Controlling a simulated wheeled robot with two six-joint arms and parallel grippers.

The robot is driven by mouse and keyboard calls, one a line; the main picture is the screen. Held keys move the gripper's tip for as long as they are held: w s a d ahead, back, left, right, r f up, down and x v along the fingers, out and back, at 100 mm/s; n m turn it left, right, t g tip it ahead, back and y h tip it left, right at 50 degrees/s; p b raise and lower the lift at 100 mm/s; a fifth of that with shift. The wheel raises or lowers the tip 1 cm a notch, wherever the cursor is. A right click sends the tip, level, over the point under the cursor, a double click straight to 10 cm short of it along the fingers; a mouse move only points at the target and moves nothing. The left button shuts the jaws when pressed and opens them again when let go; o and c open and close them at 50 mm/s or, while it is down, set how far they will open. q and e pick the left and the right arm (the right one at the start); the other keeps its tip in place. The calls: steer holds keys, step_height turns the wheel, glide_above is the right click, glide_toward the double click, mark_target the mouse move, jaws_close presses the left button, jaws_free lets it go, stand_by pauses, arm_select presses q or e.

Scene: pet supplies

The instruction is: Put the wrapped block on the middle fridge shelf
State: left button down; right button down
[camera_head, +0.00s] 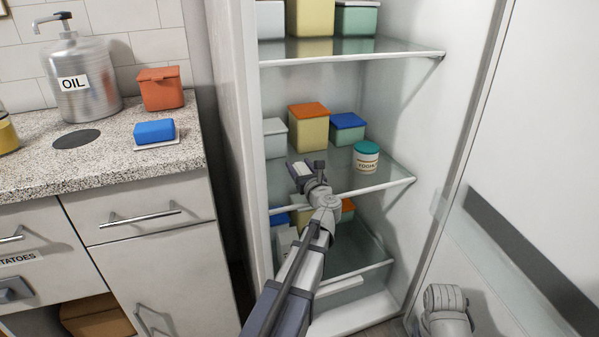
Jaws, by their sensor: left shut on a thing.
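The fridge stands open, and its middle shelf (335,177) is a glass plate with a white front edge. My left gripper (303,170) is at the left front part of this shelf in the picture. It is shut on a small pale block (302,169), which looks like the wrapped block; the jaws hide much of it. I cannot tell whether the block touches the glass.
On the middle shelf are a pale box (275,139), an orange-lidded yellow box (309,128), a blue-lidded box (347,128) and a teal-lidded jar (366,157). The upper shelf (345,52) hangs above.

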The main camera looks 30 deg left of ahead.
arm_select(q)
steer(key=shift+r, duration=0.1)
steer(key=shift+c, duration=0.6)
jaws_free()
steer(key=shift+r, duration=0.15)
steer(key=v, duration=1.2)
steer(key=shift+s, duration=0.1)
